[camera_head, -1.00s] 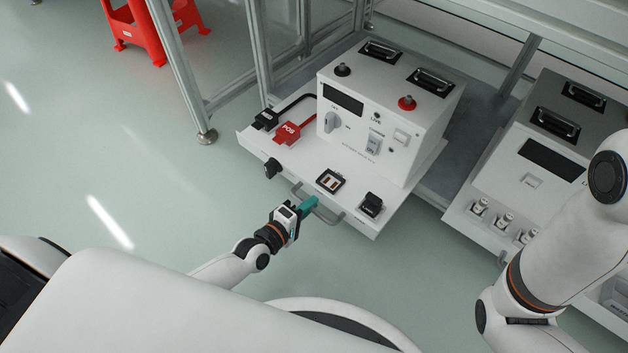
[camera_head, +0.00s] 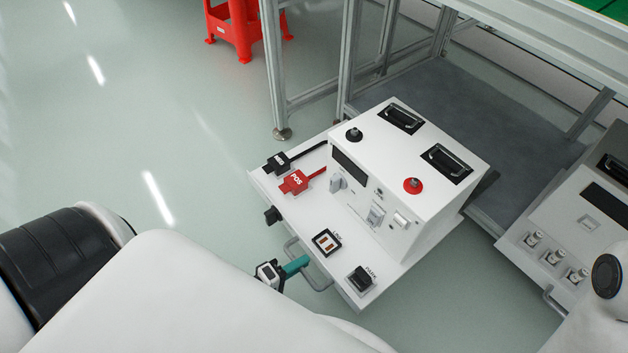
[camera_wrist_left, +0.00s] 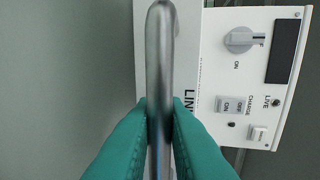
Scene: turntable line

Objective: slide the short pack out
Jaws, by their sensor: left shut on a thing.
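A white pack (camera_head: 405,185) with two black top grips and a front control panel stands on a white tray (camera_head: 345,262). A grey bar handle (camera_head: 322,288) sticks out from the tray's front edge. My left gripper (camera_head: 302,263), with teal fingers, is shut on this handle. In the left wrist view the handle (camera_wrist_left: 159,60) runs upright between the teal fingers (camera_wrist_left: 159,118), with the pack's panel (camera_wrist_left: 255,85) behind it. Part of my right arm (camera_head: 608,278) shows at the right edge; its gripper is out of view.
Black NEG (camera_head: 279,162) and red POS (camera_head: 296,181) plugs lie on the tray, beside a LINK socket (camera_head: 327,242) and a PARK block (camera_head: 360,281). A second white unit (camera_head: 575,225) stands at right. The grey shelf (camera_head: 480,110) behind is bare. A red stool (camera_head: 235,25) stands far off.

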